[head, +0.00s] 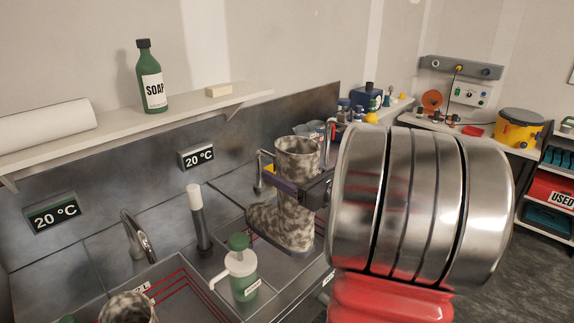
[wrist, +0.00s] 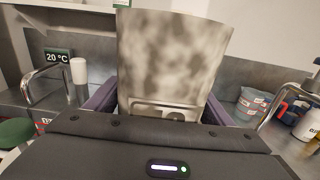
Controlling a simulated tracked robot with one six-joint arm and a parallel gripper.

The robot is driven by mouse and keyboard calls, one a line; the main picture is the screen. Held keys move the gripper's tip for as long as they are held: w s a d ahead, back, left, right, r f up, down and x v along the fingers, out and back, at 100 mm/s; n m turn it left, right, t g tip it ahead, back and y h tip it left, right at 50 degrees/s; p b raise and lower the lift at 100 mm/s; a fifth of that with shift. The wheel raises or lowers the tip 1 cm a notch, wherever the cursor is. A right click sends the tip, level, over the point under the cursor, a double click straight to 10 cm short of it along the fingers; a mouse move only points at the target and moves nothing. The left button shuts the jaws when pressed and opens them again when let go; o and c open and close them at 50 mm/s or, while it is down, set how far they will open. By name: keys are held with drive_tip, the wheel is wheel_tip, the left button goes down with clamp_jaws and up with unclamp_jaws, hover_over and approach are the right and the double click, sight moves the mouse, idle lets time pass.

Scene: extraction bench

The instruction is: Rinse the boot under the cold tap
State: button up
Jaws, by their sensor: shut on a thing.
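A grey-brown mottled boot (head: 280,230) hangs upright over the sink area in the head view, toe to the left. My gripper (head: 291,182) is shut on its shaft. The wrist view shows the mottled shaft (wrist: 172,55) between my gripper's fingers (wrist: 158,107). One curved tap (head: 138,240) stands over the left basin. Another tap (head: 259,172) is just behind the boot, partly hidden by it. Both wall displays, left (head: 54,213) and right (head: 197,156), read 20 °C. I see no water running. A second mottled boot (head: 128,309) shows at the bottom left edge.
A white-and-green pump bottle (head: 240,272) and a white-topped post (head: 197,215) stand left of the boot.

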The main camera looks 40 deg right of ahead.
drive_tip(key=shift+f, duration=5.55)
drive_tip(key=d, duration=1.3)
drive_tip(key=shift+w, duration=0.25)
drive_tip(key=shift+d+r, duration=0.1)
drive_tip(key=shift+d, duration=0.5)
drive_tip(key=shift+a, duration=0.7)
